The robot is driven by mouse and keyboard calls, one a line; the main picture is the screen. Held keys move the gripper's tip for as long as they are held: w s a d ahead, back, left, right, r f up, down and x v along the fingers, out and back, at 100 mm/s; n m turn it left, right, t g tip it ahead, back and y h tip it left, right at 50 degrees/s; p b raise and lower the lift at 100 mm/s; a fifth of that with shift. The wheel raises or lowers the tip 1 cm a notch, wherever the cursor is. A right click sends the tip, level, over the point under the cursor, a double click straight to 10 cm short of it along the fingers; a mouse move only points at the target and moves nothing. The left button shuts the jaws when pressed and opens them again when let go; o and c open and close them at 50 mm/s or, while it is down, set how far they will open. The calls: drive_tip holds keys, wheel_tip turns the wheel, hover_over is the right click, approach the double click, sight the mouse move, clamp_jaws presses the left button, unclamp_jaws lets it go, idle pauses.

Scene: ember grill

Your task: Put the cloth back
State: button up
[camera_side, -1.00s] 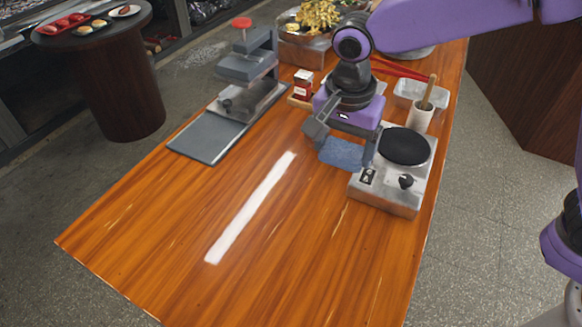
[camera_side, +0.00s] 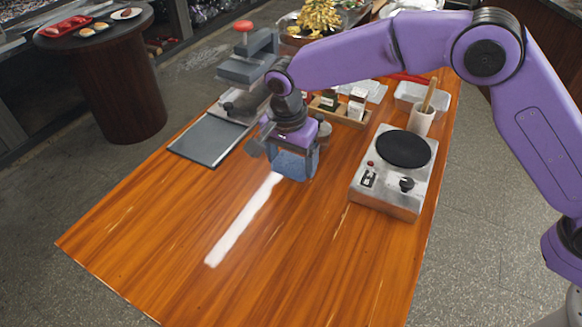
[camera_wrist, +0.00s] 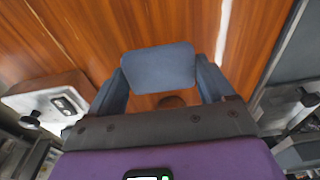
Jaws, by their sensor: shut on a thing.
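The blue cloth (camera_side: 294,166) looks like a thick pad. My gripper (camera_side: 284,157) is shut on it, over the wooden table near the upper end of a white streak (camera_side: 240,225). In the wrist view the cloth (camera_wrist: 158,68) spans the space between my two fingers (camera_wrist: 162,80). I cannot tell whether the cloth touches the table. The streak's upper end meets the cloth and gripper in the side view. The streak also shows in the wrist view (camera_wrist: 223,30), beside the cloth.
A wooden caddy (camera_side: 345,117) with bottles is behind my gripper. A press (camera_side: 246,70) and a dark flat plate (camera_side: 207,139) are at left. The front of the table (camera_side: 310,270) is clear.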

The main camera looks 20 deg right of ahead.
sight(290, 163)
drive_tip(key=shift+f, duration=1.6)
drive_tip(key=shift+f, duration=0.1)
drive_tip(key=o, duration=0.9)
drive_tip(key=r, duration=0.7)
drive_tip(key=a+r, duration=0.1)
drive_tip(key=r, duration=0.3)
drive_tip(key=shift+s, duration=0.4)
drive_tip(key=shift+s+r, duration=0.1)
drive_tip(key=shift+r, duration=0.5)
